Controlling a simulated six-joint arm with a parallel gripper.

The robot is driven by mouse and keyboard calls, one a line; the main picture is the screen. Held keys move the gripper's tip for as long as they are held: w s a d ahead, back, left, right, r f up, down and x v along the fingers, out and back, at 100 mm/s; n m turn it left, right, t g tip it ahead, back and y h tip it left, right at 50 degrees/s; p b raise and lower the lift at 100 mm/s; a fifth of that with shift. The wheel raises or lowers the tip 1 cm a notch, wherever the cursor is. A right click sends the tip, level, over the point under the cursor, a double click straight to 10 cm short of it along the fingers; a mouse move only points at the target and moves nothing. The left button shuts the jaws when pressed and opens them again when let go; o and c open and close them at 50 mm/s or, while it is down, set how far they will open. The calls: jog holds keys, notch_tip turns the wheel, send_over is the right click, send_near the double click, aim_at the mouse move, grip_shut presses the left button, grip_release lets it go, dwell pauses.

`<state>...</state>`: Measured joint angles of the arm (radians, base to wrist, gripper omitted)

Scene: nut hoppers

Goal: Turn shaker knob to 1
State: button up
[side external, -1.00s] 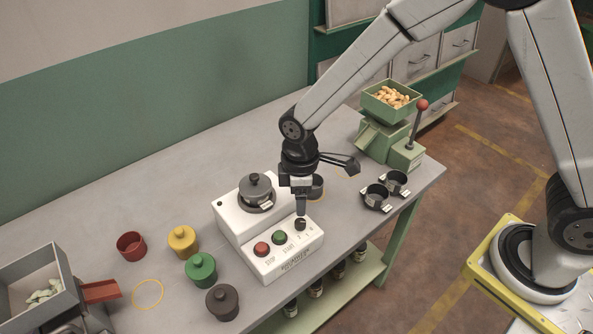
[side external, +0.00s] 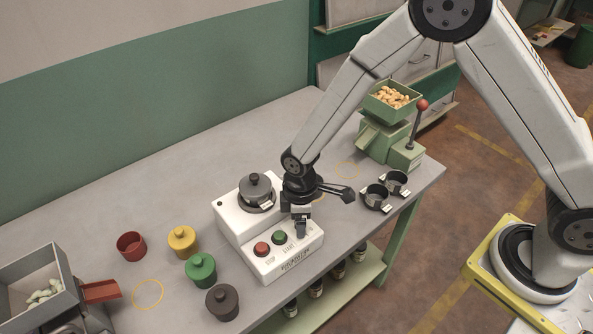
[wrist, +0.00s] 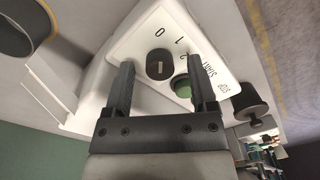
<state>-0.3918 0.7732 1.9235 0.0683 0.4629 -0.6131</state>
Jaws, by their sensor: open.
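The shaker knob (wrist: 160,66) is round and black with a short pale line on top. It sits on the white panel of the shaker (wrist: 128,48), with the printed numbers 0, 1 and 2 around its edge. I cannot tell surely which number the line points to. My gripper (wrist: 162,72) is open, with one finger on each side of the knob and gaps showing between fingers and knob.
A green start button (side external: 279,237) and a red stop button (side external: 261,249) are beside the knob. A grey lidded cup (side external: 256,189) stands on the shaker. Two dark cups (side external: 376,196) are to the right. Yellow, green and dark lidded jars (side external: 222,302) stand left.

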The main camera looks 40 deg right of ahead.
grip_shut()
jog(key=shift+m, duration=0.4)
jog(key=m, duration=0.4)
jog(key=shift+m, duration=2)
jog(key=shift+s, duration=0.1)
